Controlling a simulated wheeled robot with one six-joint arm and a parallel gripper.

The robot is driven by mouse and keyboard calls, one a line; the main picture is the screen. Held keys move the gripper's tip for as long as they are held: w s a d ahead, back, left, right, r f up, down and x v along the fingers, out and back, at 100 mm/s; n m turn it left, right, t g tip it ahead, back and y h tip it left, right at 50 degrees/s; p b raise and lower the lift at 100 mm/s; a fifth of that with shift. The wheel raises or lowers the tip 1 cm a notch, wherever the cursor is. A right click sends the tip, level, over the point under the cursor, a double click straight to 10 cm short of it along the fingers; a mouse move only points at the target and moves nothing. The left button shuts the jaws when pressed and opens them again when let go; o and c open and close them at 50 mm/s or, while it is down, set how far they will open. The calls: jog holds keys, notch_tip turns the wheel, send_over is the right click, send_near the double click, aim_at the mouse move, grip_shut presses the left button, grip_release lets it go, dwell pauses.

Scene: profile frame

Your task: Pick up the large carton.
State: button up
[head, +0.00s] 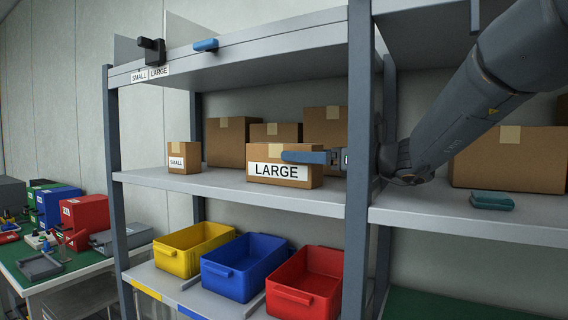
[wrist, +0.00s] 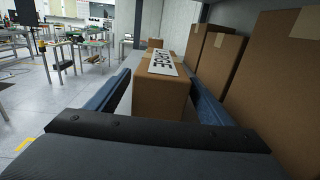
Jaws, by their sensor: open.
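The large carton (head: 262,158) is a brown box with a white LARGE label, upright on the middle shelf. In the wrist view the large carton (wrist: 160,98) stands between my two blue fingers, its label on the upper part. My gripper (head: 300,156) reaches in from the right, with one blue finger across the front of the carton, just above the label's right end. The other finger is hidden behind the carton in the head view. My gripper (wrist: 160,80) is open around the carton; I cannot tell whether either finger touches it.
A small carton (head: 177,162) labelled SMALL stands to the left on the same shelf (head: 215,185). Several plain cartons (head: 227,141) stand close behind. A shelf post (head: 358,130) rises just right of the large carton. Yellow, blue and red bins (head: 304,285) sit below.

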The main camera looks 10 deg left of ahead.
aim_at(289, 148)
jog(key=p+x, duration=0.1)
jog(key=x, duration=0.2)
jog(key=shift+a+r, duration=0.1)
jog(key=shift+a, duration=0.3)
jog(key=shift+w+a+p, duration=0.2)
jog(key=shift+a+p, duration=0.1)
jog(key=c, duration=1.5)
jog(key=shift+c, duration=0.6)
jog(key=shift+r, duration=0.1)
jog(key=shift+r, duration=0.55)
jog(key=r, duration=0.2)
jog(key=r+b, duration=0.1)
jog(key=r, duration=0.2)
jog(key=shift+d+r+b, duration=0.35)
jog(key=shift+r+b, duration=0.05)
jog(key=b+v, duration=0.3)
jog(key=v, duration=1.4)
jog(key=shift+s, duration=0.25)
jog(key=shift+d, duration=0.1)
